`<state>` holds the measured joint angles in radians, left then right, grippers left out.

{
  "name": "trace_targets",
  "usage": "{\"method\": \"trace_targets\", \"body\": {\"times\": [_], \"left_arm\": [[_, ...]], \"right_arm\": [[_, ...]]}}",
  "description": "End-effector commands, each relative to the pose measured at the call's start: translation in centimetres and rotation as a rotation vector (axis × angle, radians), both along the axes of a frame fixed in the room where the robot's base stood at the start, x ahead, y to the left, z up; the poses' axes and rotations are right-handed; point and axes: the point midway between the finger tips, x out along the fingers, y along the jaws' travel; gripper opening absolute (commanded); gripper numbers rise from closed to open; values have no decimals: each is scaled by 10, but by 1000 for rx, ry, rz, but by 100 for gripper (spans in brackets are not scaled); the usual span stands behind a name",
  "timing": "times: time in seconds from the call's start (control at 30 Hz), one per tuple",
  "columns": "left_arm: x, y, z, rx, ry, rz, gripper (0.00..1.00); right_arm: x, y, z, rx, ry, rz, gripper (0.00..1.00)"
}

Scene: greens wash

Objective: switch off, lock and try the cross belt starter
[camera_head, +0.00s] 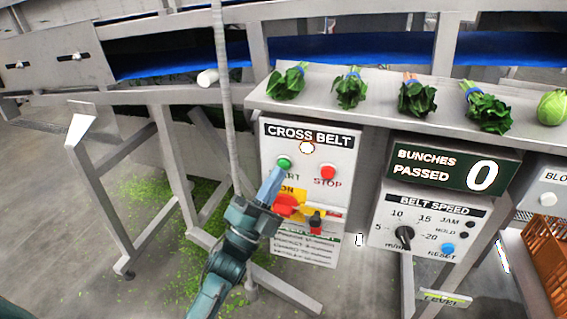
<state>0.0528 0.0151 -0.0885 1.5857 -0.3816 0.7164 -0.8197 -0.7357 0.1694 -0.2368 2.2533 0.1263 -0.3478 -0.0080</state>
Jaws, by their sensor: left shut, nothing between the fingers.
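The cross belt starter (342,190) is a light grey box under the conveyor, labelled CROSS BELT. A lamp (307,147) below that label glows pale. The green start button (284,162) and the red stop button (327,172) sit below it. A red rotary switch (286,205) on a yellow plate shows the word ON, partly hidden by my gripper. A small black and red item (315,220), perhaps a padlock, is right of the switch. My left gripper (273,178) is shut and empty, its tips just below the start button; contact cannot be told.
A counter display (445,168) reads 0, and the belt speed box (425,222) with a black knob is right of the starter. Several leafy bunches (416,98) lie on the shelf above. An orange crate (548,255) stands far right. A grey upright pole (224,90) is left of the starter.

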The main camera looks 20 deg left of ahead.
Motion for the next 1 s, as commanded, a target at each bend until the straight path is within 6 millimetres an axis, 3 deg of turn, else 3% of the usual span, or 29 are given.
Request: {"method": "trace_targets", "body": {"times": [0.27,0.7,1.0], "left_arm": [[-1,0,0,0,0,-1,0],[-42,1,1,0,1,-1,0],[-50,2,0,-1,-2,0,0]], "right_arm": [[0,0,0,0,0,0,36],[0,0,17,0,1,0,36],[0,0,19,-1,1,-1,36]]}}
